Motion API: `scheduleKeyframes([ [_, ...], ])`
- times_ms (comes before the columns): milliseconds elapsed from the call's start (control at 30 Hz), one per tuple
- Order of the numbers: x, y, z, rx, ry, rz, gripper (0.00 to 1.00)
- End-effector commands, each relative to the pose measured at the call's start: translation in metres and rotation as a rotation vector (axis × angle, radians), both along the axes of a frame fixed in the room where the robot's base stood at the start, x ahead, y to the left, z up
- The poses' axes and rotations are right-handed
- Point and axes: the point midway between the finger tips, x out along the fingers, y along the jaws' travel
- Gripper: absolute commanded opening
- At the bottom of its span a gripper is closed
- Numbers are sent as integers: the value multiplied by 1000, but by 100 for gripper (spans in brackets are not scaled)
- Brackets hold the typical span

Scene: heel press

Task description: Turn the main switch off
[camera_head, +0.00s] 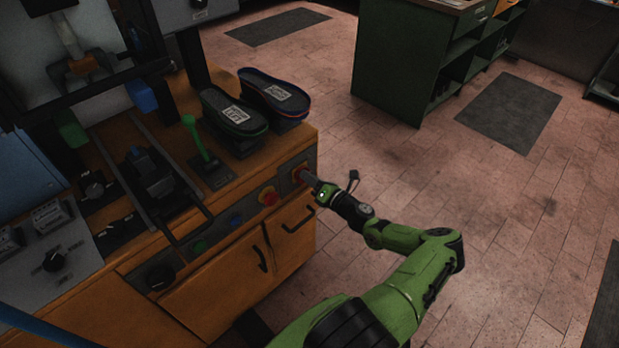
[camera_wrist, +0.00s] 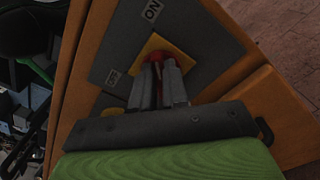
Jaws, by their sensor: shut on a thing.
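The main switch is a red knob on a yellow square plate, set in a grey panel on the front of the wooden machine cabinet. In the wrist view the red knob (camera_wrist: 160,57) sits between the fingers of my gripper (camera_wrist: 159,72), which are shut on it. Part of the knob is hidden by the fingers. An "ON" label (camera_wrist: 153,10) shows above the plate and another small label (camera_wrist: 112,78) shows at its left. In the head view my gripper (camera_head: 306,177) reaches the yellow plate (camera_head: 298,172) at the cabinet's right end.
A red emergency button (camera_head: 268,196), a blue button (camera_head: 236,220) and a green button (camera_head: 199,247) sit left of the switch. A green lever (camera_head: 193,135) and two shoe soles (camera_head: 234,112) stand on top.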

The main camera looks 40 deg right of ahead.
Motion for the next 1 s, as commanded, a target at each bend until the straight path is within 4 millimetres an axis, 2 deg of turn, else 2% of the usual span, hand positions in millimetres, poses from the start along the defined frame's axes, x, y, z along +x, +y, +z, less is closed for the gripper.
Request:
scheduleKeyframes([
  [367, 0, 2, -1, -178, -1, 3, 0],
  [1000, 0, 5, 0, -778, -19, 4, 0],
])
